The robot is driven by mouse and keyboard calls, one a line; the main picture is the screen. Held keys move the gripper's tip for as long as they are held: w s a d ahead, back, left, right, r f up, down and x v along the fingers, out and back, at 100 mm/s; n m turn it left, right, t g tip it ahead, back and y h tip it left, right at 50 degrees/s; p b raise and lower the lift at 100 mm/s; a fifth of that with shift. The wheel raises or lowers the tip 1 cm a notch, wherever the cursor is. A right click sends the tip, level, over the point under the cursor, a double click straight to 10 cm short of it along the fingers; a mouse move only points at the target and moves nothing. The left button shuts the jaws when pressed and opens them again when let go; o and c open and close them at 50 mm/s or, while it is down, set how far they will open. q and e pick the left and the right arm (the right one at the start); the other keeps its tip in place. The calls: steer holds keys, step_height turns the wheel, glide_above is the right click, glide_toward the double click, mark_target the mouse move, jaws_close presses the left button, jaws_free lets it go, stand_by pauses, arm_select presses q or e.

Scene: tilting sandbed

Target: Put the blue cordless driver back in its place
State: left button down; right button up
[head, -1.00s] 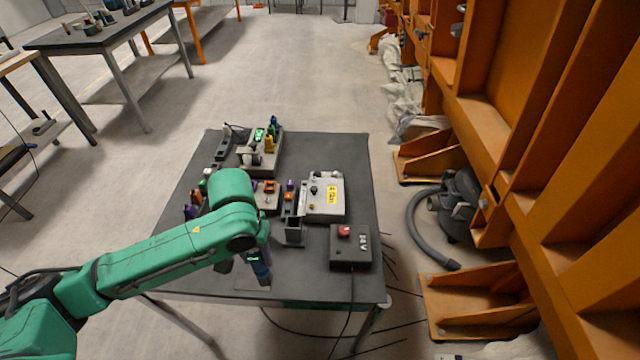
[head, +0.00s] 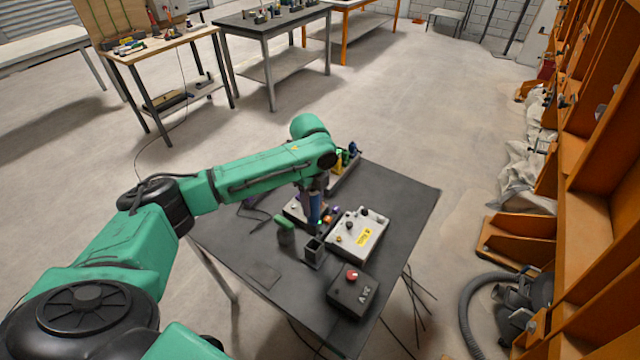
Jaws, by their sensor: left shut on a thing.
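My left gripper (head: 316,190) is over the middle of the dark table, shut on the blue cordless driver (head: 314,210). The driver hangs about upright below the jaws, its lower end just behind a dark, open-topped square holder (head: 314,254). I cannot tell whether the driver touches anything. My arm hides part of the table behind it. My right gripper is out of view.
A light grey box with a yellow label (head: 357,234) stands right of the holder. A dark box with a red button (head: 352,290) is in front. A green-topped item (head: 285,228) stands left.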

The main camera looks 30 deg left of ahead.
mark_target(312, 213)
arm_select(q)
steer(key=shift+r, duration=0.15)
steer(key=shift+s, duration=0.1)
steer(key=shift+s+r, duration=0.2)
steer(key=shift+s, duration=0.1)
steer(key=shift+w+r+p, duration=0.1)
steer(key=shift+p, duration=0.4)
step_height(312, 213, down, 4)
steer(key=shift+r+b, duration=0.1)
steer(key=shift+b, duration=0.8)
steer(key=shift+w+f, duration=0.1)
steer(key=shift+f, duration=0.4)
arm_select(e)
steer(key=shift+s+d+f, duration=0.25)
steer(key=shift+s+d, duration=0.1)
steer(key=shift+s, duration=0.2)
arm_select(q)
steer(key=shift+p, duration=0.55)
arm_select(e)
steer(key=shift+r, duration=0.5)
